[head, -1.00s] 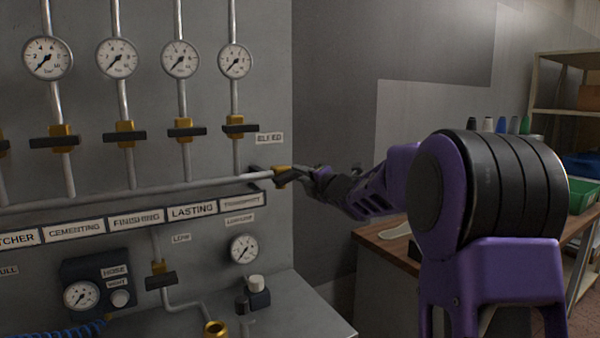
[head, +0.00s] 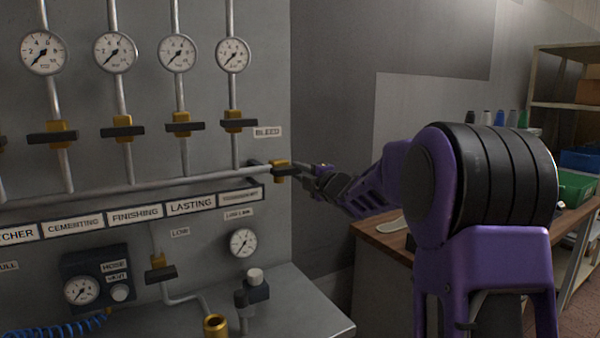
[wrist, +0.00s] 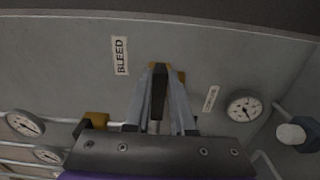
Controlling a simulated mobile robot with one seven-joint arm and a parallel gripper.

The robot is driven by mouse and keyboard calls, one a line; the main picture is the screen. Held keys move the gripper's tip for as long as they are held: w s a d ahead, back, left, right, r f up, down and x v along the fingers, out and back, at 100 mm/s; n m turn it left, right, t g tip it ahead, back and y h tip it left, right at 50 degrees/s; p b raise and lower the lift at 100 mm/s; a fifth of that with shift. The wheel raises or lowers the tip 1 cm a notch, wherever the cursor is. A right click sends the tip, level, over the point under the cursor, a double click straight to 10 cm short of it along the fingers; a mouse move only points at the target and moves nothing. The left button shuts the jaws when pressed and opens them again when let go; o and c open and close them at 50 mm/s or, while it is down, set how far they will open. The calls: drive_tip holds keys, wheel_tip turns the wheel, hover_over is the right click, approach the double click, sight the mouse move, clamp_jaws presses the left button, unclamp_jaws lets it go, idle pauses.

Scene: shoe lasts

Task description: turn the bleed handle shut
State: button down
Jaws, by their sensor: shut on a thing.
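The bleed valve (head: 280,170) is a brass body at the right end of the horizontal manifold pipe, below and right of the BLEED label (head: 267,132). My gripper (head: 302,171) reaches it from the right. In the wrist view, my gripper (wrist: 158,98) is shut with its two fingers on either side of the dark bleed handle (wrist: 159,85). The brass body shows behind the fingertips. The fingers hide much of the handle, and its exact angle to the pipe is hard to tell.
Several brass valves with dark cross handles, such as the LASTING one (head: 184,126), sit left on vertical pipes under gauges. A low gauge (head: 243,242) and a capped fitting (head: 255,285) are below. A wooden bench (head: 385,240) and shelves stand right.

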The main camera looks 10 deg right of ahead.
drive_tip(key=c, duration=0.8)
unclamp_jaws()
drive_tip(key=shift+o, duration=0.2)
drive_tip(key=v, duration=1.7)
drive_tip(key=shift+s+b, duration=0.2)
drive_tip(key=shift+b, duration=0.1)
drive_tip(key=shift+r, duration=0.15)
